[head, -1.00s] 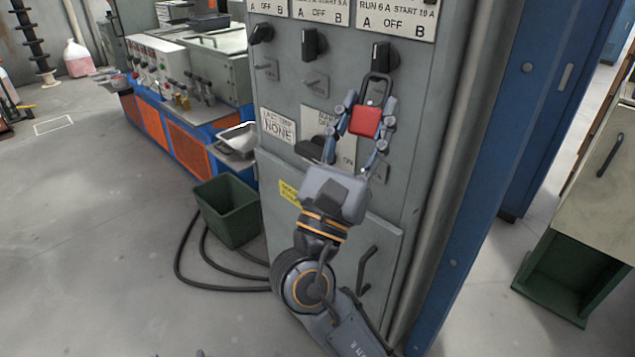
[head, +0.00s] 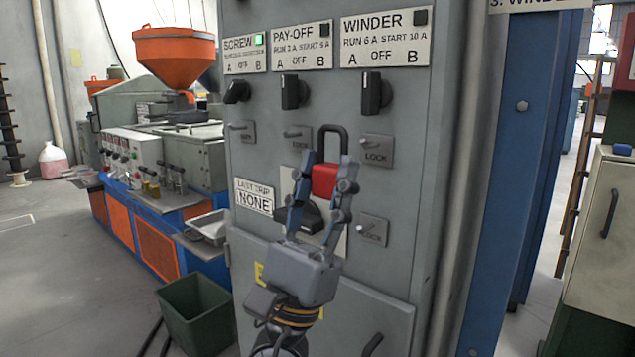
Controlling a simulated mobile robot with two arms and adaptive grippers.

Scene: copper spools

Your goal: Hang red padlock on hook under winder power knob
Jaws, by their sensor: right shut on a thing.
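The red padlock (head: 325,181) is upright, its dark shackle pointing up, in front of the grey panel. My right gripper (head: 328,172) is shut on its body, one finger on each side. The winder power knob (head: 374,93) is black and sits under the WINDER label (head: 385,38). Below the knob is a small plate marked LOCK with a hook (head: 376,150). The padlock is left of this plate and slightly lower, with its shackle apart from the hook. I cannot tell how far the padlock is from the panel. My left gripper is not in view.
Similar hook plates sit under the pay-off knob (head: 291,92) and the screw knob (head: 236,92), and another plate (head: 373,229) is lower right. A large dark switch handle (head: 297,217) is behind my gripper. A green bin (head: 195,312) stands on the floor left of the cabinet.

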